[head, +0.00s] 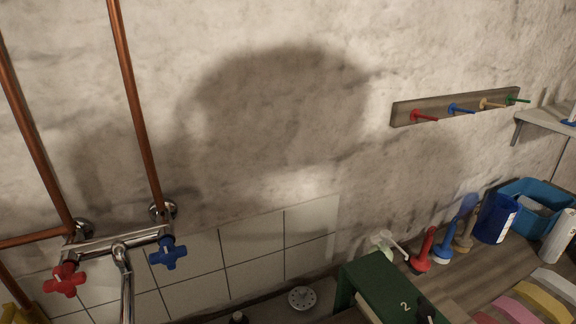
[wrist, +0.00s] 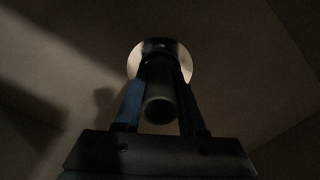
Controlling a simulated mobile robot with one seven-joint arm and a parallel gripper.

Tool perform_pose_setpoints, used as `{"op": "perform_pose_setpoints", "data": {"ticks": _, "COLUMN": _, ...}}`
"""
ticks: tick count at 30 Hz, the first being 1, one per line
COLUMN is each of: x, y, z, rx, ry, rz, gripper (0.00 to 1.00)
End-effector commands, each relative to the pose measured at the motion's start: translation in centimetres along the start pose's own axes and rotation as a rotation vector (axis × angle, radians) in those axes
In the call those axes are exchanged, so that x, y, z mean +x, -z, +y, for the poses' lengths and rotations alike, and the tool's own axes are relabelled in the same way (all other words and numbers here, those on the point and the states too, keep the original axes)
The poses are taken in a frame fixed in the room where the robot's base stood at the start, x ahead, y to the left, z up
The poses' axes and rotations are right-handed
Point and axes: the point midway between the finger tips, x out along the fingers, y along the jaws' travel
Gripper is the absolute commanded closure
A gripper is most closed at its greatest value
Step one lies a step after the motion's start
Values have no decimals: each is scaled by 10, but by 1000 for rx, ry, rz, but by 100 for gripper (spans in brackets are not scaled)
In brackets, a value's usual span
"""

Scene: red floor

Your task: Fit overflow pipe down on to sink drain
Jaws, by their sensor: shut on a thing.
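In the wrist view, my gripper (wrist: 161,72) has its two blue fingers shut on a dark tubular pipe (wrist: 159,108). The pipe's near open end faces the camera, and it extends away between the fingers. A pale round ring (wrist: 134,62), which looks like the sink drain, shows behind the pipe's far end. Dim, plain surfaces like the sink basin (wrist: 235,65) surround it. I cannot tell whether the pipe touches the ring or sits in it, because the fingers and pipe hide the contact. The head view shows neither my gripper nor the pipe.
In the head view, a mixer tap (head: 118,243) with red and blue handles is at lower left, below copper pipes (head: 136,105). A white perforated disc (head: 301,297) lies beside a green box (head: 385,285). Plungers (head: 422,252) and a blue bin (head: 540,190) stand right.

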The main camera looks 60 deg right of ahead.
Motion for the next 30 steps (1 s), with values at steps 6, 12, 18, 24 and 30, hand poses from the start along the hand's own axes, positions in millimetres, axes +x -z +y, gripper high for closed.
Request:
{"op": "perform_pose_setpoints", "data": {"ticks": 6, "x": 3, "y": 0, "z": 0, "rx": 0, "ry": 0, "rz": 0, "gripper": 100}}
{"op": "perform_pose_setpoints", "data": {"ticks": 12, "x": 6, "y": 0, "z": 0, "rx": 0, "ry": 0, "rz": 0, "gripper": 100}}
{"op": "perform_pose_setpoints", "data": {"ticks": 18, "x": 8, "y": 0, "z": 0, "rx": 0, "ry": 0, "rz": 0, "gripper": 100}}
{"op": "perform_pose_setpoints", "data": {"ticks": 24, "x": 8, "y": 0, "z": 0, "rx": 0, "ry": 0, "rz": 1, "gripper": 100}}
{"op": "perform_pose_setpoints", "data": {"ticks": 30, "x": 8, "y": 0, "z": 0, "rx": 0, "ry": 0, "rz": 0, "gripper": 35}}
